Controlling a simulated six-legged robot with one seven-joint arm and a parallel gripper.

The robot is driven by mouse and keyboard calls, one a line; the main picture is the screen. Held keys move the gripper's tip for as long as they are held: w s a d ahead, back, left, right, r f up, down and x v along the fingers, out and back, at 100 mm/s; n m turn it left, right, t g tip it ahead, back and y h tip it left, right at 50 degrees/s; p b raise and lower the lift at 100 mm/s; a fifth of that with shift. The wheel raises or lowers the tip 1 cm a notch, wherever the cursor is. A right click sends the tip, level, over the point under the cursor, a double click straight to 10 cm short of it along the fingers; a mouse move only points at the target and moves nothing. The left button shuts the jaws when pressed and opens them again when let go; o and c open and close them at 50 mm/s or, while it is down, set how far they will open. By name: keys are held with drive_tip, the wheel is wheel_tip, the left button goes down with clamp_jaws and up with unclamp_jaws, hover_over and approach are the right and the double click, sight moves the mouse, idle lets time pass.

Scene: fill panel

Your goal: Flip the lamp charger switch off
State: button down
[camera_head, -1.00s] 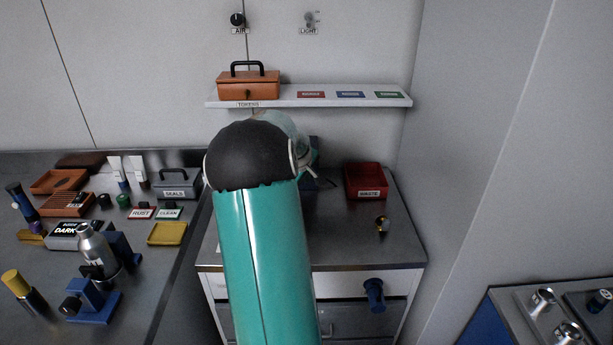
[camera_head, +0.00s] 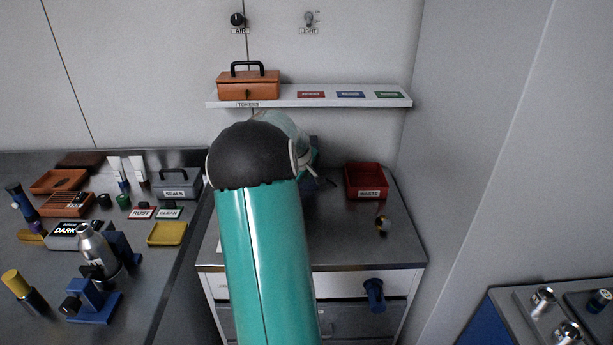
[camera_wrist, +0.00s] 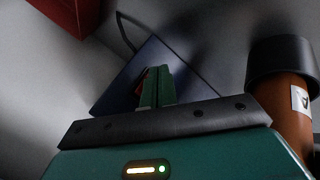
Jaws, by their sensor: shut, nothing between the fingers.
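In the wrist view my gripper (camera_wrist: 157,76) has its green fingers shut together, with nothing seen between them. Its tips are in front of a dark blue panel-like block (camera_wrist: 116,92), which looks like the lamp charger. A small red part (camera_wrist: 140,84) shows just left of the fingers, partly hidden by them; it may be the switch. I cannot tell whether the fingers touch it or which way it is set. In the head view my arm hides the gripper and most of the charger area.
An orange-brown cylinder with a black cap (camera_wrist: 281,66) stands close right of the gripper. The red waste bin (camera_head: 366,181) is right of my arm on the metal counter (camera_head: 345,240). A shelf (camera_head: 360,101) with an orange tokens box (camera_head: 248,86) is above.

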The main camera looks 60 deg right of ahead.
drive_tip(key=shift+s+a+r, duration=0.15)
drive_tip(key=shift+s+a, duration=0.2)
drive_tip(key=shift+a, duration=0.35)
drive_tip(key=a, duration=0.1)
drive_tip(key=s+a, duration=0.1)
drive_tip(key=a, duration=0.1)
drive_tip(key=s+a+r, duration=0.1)
drive_tip(key=shift+s+a, duration=0.1)
drive_tip(key=shift+a, duration=0.05)
drive_tip(key=shift+a, duration=0.15)
idle(0.8)
